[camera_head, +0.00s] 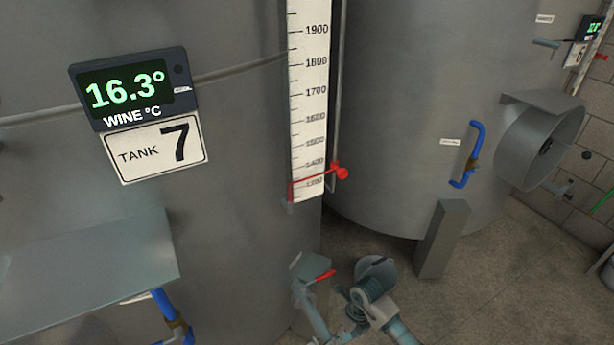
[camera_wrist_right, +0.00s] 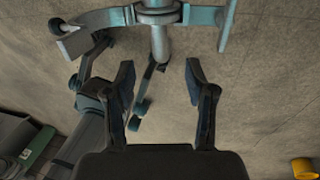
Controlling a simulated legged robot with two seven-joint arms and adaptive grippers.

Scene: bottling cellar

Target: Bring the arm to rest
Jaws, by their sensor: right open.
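My right gripper (camera_wrist_right: 158,82) shows in the right wrist view with its two dark fingers spread apart. In the head view grey-teal linkage parts are at the bottom centre, in front of the tanks; I cannot make out the fingers there. My left gripper is in neither view.
Tank 7 (camera_head: 240,150) fills the left, with a level scale (camera_head: 309,90) and a display (camera_head: 133,88) reading 16.3°. A second tank (camera_head: 420,110) has a blue-handled valve (camera_head: 470,155). A grey post (camera_head: 442,240) stands before it. A yellow object (camera_wrist_right: 304,168) lies right in the wrist view.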

